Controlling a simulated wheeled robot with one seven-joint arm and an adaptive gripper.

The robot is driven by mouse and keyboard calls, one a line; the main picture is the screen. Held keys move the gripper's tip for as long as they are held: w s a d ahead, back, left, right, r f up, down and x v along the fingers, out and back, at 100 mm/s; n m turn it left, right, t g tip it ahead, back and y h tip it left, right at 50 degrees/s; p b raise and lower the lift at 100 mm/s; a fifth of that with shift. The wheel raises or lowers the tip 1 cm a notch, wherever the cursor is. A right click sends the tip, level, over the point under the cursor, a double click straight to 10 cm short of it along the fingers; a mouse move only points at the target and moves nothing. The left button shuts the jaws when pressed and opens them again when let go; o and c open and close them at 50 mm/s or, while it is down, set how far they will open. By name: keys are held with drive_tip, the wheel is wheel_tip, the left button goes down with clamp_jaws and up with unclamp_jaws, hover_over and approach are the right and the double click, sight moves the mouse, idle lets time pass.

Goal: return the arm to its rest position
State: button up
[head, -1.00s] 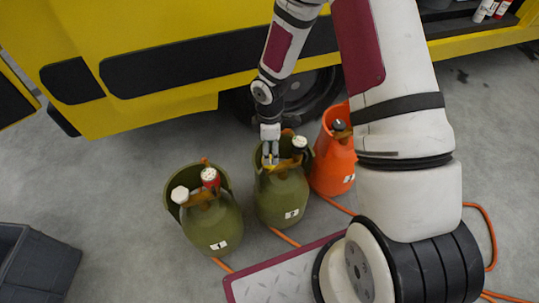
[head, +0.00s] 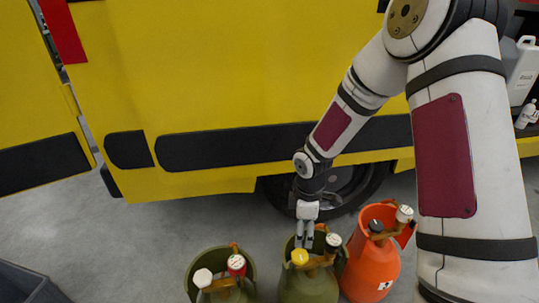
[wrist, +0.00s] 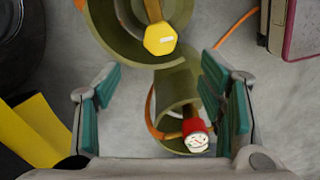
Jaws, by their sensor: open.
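My gripper (head: 304,240) hangs fingers down above the middle olive cylinder (head: 308,286), close over its yellow cap (head: 300,256). In the wrist view my gripper (wrist: 162,75) has its green-padded fingers spread wide with nothing held. There the yellow cap (wrist: 160,39) lies ahead of the fingers, at the top, inside the cylinder's collar. My arm reaches from the right of the head view, bent at a high elbow and down to the wrist.
A left olive cylinder (head: 222,293) has white and red valve caps. An orange cylinder (head: 369,268) stands to the right, close to my arm. A yellow vehicle (head: 230,80) fills the background. A dark grey bin (head: 30,285) is at lower left.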

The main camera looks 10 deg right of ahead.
drive_tip(key=s+d+r+m+h, duration=0.15)
drive_tip(key=s+r+m, duration=0.35)
drive_tip(key=r, duration=0.6)
drive_tip(key=s+d+r+m+h, duration=0.1)
drive_tip(key=s+d+r+m, duration=0.15)
drive_tip(key=s+r, duration=0.65)
drive_tip(key=s+a+r+m+y, duration=0.15)
drive_tip(key=s+r+m, duration=0.3)
drive_tip(key=s, duration=0.45)
drive_tip(key=s+a+r+m+y, duration=0.1)
drive_tip(key=s+a+r+m, duration=0.15)
drive_tip(key=s+r, duration=0.45)
wheel_tip(320, 180, up, 23)
drive_tip(key=s+t+p, duration=0.2)
drive_tip(key=t+p, duration=0.2)
drive_tip(key=p, duration=1.9)
drive_tip(key=shift+s+d+p, duration=0.2)
drive_tip(key=shift+s+p, duration=0.05)
drive_tip(key=shift+p, duration=0.15)
